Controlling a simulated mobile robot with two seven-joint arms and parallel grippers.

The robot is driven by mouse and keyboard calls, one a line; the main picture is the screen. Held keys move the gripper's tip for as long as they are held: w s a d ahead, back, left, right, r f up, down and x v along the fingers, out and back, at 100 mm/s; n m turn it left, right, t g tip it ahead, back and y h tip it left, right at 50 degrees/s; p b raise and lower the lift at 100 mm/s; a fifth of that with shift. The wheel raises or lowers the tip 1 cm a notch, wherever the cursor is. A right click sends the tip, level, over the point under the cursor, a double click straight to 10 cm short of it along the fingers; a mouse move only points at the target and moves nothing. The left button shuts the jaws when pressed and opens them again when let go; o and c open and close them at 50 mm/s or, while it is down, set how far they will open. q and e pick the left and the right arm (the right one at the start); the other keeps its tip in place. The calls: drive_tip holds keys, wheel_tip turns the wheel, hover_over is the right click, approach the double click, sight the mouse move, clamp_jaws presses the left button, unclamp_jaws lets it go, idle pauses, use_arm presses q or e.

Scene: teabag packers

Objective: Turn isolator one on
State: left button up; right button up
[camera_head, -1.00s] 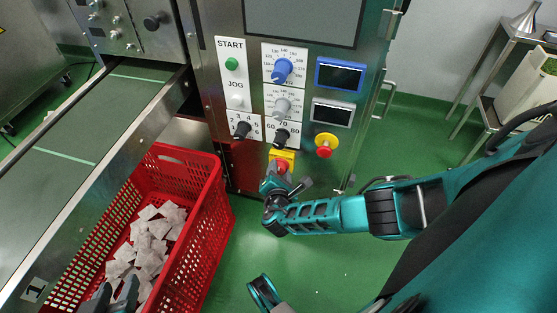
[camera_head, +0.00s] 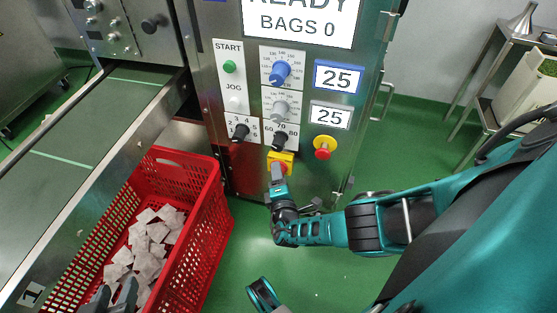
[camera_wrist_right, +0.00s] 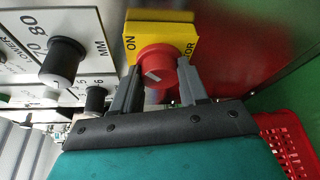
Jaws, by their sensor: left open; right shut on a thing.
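The isolator is a red rotary knob (camera_wrist_right: 158,70) on a yellow plate (camera_wrist_right: 185,30), low on the machine's front panel. In the right wrist view, "ON" shows on the plate's left side and the knob has a white mark. The yellow plate also shows in the head view (camera_head: 287,157). My right gripper (camera_head: 278,174) is at the knob, shut on it, with one finger on each side in the wrist view (camera_wrist_right: 158,75). My left gripper (camera_head: 116,291) is open above the red crate of teabags at the lower left. The isolator number is not readable.
The lit screen (camera_head: 300,22) reads "READY" and "BAGS 0". Two small displays (camera_head: 337,77) read 25. A red button on a yellow disc (camera_head: 325,144) sits right of the isolator. The red crate (camera_head: 217,200) stands beside the conveyor (camera_head: 75,140).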

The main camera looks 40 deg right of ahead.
use_arm(q)
drive_tip(key=shift+s+f, duration=0.15)
use_arm(e)
drive_tip(key=o, duration=1.1)
drive_tip(key=shift+c, duration=0.2)
